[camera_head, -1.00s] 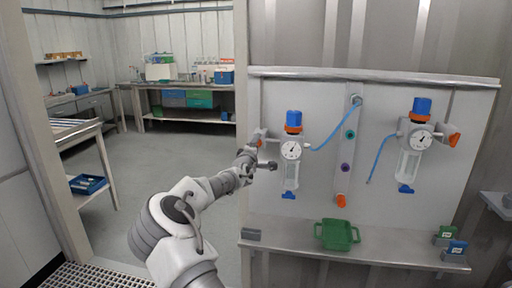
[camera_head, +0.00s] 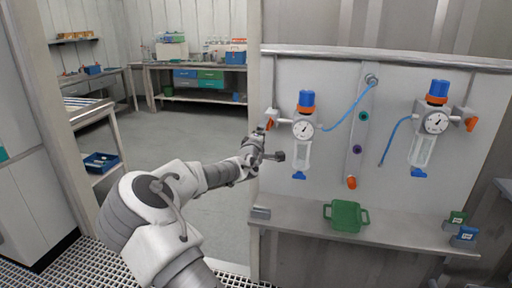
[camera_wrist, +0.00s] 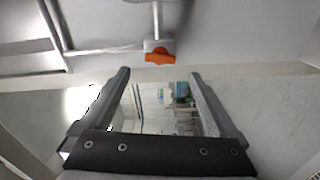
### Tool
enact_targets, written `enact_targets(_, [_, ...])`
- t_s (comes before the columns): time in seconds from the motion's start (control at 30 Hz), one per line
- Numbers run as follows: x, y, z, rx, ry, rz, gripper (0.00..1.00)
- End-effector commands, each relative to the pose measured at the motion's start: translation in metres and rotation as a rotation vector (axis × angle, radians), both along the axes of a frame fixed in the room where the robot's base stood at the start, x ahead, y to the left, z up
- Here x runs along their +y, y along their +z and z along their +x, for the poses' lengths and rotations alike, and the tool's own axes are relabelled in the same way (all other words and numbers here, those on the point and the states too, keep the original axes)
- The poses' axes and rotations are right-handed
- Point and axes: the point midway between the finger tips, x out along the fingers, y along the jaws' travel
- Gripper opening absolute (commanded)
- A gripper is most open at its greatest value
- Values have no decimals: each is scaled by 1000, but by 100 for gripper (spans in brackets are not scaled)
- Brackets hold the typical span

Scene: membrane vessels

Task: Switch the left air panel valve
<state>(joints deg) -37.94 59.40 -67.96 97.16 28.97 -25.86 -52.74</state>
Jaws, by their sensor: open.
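The left air unit (camera_head: 302,128) on the wall panel has a blue knob, a round gauge and a clear bowl. Its orange valve handle (camera_head: 269,122) sticks out on the left side, partly behind my gripper. My gripper (camera_head: 273,145) is open and empty, just below and beside that handle. In the wrist view an orange handle (camera_wrist: 160,57) on a grey fitting lies just beyond the fingertips, near the middle between them. My open gripper (camera_wrist: 160,74) shows both fingers apart there, and neither appears to touch the handle.
A second air unit (camera_head: 431,122) with an orange handle (camera_head: 471,124) hangs at the right. A blue hose (camera_head: 345,107) runs to a central strip. A green tray (camera_head: 346,215) and small boxes (camera_head: 465,237) stand on the shelf below. Open floor lies left of the panel.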

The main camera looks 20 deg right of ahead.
Motion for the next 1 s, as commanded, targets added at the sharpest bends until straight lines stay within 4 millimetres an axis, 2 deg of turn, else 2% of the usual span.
enact_targets(0.3, [36,0,-51,0,2,1,95])
enact_targets(0.5, [51,0,-74,2,1,1,95])
enact_targets(0.7, [57,0,-84,1,0,1,95])
enact_targets(1.0, [57,0,-85,0,-1,1,95])
